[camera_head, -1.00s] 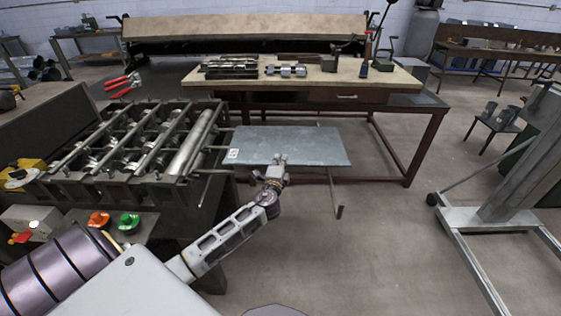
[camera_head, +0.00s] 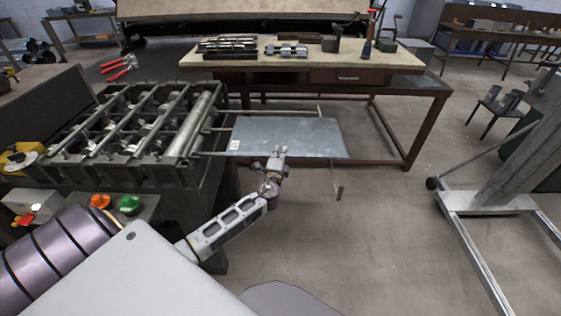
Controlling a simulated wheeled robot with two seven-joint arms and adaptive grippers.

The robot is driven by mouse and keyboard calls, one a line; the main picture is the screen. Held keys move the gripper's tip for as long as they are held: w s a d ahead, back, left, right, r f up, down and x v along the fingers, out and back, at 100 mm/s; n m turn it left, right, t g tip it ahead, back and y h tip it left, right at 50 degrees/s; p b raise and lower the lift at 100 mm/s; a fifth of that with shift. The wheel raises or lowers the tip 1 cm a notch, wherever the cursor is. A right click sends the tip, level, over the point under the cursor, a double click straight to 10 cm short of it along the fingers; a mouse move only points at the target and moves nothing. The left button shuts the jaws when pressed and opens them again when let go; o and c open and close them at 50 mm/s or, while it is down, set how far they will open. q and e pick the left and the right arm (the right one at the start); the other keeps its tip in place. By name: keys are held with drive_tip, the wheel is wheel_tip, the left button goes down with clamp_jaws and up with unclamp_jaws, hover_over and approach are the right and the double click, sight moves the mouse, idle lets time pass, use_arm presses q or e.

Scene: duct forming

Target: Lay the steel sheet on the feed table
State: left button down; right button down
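The steel sheet (camera_head: 290,135) is a flat grey-blue plate with a small white label near its left edge. It extends over the thin rails of the feed table (camera_head: 339,190), to the right of the roller machine (camera_head: 135,135). My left gripper (camera_head: 279,154) is at the middle of the sheet's near edge and appears shut on it; the fingertips are small and partly hidden. The sheet looks nearly level. I cannot tell whether it touches the rails, as it hides most of them. My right gripper is out of view.
A workbench (camera_head: 395,60) with tools stands behind the sheet. A control box with orange and green buttons (camera_head: 130,204) is at the left front. A grey wheeled stand (camera_head: 485,203) is on the right. The floor between is clear.

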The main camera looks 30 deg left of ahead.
use_arm(q)
drive_tip(key=shift+r, duration=0.1)
wheel_tip(320, 180, down, 5)
drive_tip(key=shift+r+b, duration=0.2)
drive_tip(key=shift+b, duration=0.25)
drive_tip(key=c, duration=2.1)
unclamp_jaws()
drive_tip(key=shift+f, duration=0.1)
drive_tip(key=o, duration=0.5)
drive_tip(key=shift+c, duration=0.2)
drive_tip(key=shift+f, duration=0.1)
